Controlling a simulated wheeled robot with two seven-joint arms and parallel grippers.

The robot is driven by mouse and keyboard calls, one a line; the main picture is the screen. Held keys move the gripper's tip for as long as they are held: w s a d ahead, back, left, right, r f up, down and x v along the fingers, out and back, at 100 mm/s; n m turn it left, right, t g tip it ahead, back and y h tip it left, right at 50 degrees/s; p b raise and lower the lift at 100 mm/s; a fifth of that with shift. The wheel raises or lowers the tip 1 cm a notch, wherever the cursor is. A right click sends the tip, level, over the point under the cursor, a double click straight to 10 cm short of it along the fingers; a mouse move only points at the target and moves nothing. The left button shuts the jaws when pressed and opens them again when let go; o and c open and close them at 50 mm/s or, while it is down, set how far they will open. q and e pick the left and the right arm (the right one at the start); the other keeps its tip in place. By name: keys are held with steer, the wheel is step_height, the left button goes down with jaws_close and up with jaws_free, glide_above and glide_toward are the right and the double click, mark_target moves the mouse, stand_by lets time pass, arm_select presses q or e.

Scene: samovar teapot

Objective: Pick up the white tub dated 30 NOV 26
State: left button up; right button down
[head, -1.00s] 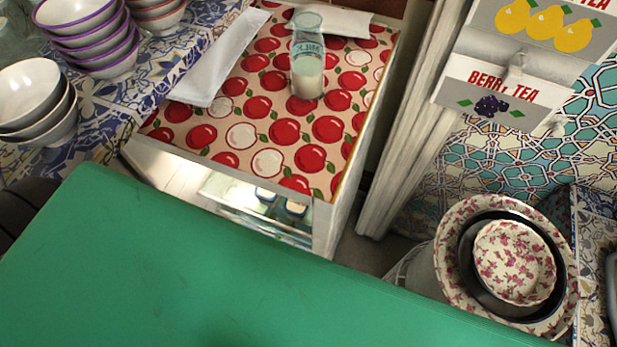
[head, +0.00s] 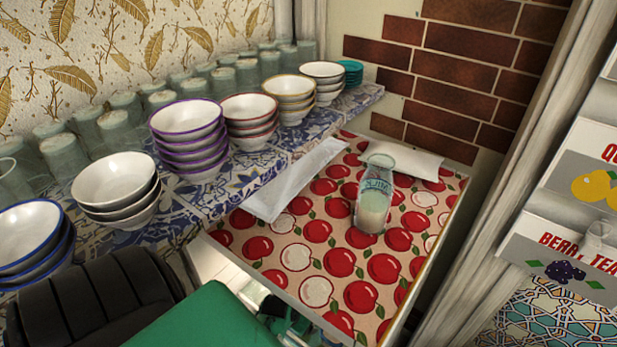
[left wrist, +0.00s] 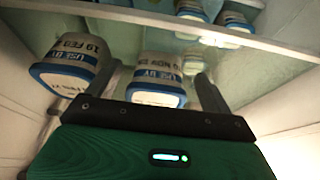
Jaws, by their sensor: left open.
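In the left wrist view, a white tub with a blue rim (left wrist: 157,80) stands in the fridge, its label showing USE BY and a date with NOV; the rest of the date is hard to read. My left gripper (left wrist: 156,72) is open, its dark fingers on either side of this tub; I cannot tell whether they touch it. Another white and blue tub (left wrist: 69,64) is just left of it, its label reading 19 FEB. In the head view, the fridge interior is mostly hidden by my green arm. My right gripper is not in view.
More tubs (left wrist: 232,24) show at a shelf (left wrist: 130,12) above. The fridge's apple-print top (head: 300,250) carries a milk bottle (head: 374,200). Stacked bowls (head: 190,135) and upturned glasses (head: 90,125) line the tiled counter at left. Tea boxes (head: 575,220) are at right.

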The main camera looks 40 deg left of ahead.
arm_select(q)
steer(key=shift+w, duration=0.5)
steer(key=shift+w+a, duration=0.2)
steer(key=shift+w, duration=1)
steer(key=shift+x, duration=1.15)
steer(key=shift+w+f, duration=0.1)
steer(key=shift+f, duration=0.3)
steer(key=c, duration=0.9)
